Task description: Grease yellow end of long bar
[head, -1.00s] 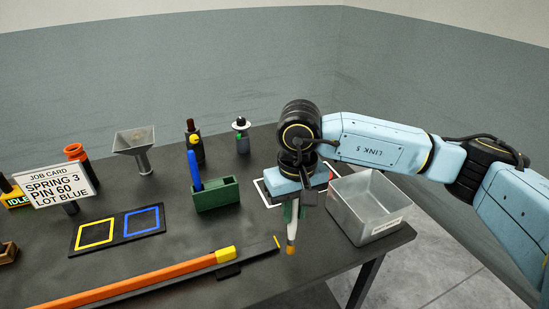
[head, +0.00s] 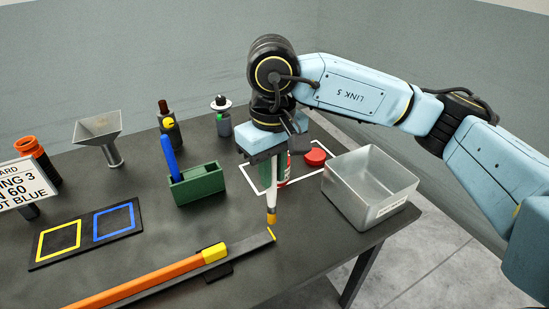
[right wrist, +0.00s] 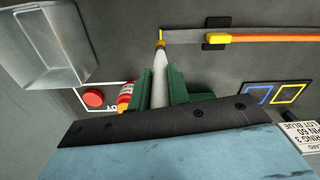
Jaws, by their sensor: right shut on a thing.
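My right gripper (head: 268,165) points down, shut on a white stick-like applicator (head: 271,198) with an orange-yellow end. The green fingers (right wrist: 160,90) hold it in the right wrist view. My left gripper is not in view.
Behind the gripper, a white outline holds a red round lid (head: 315,157) and a partly hidden red-labelled container (right wrist: 125,97). A metal bin (head: 370,185) stands right. A green holder (head: 197,184) with a blue stick and a two-square mat (head: 88,234) are left.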

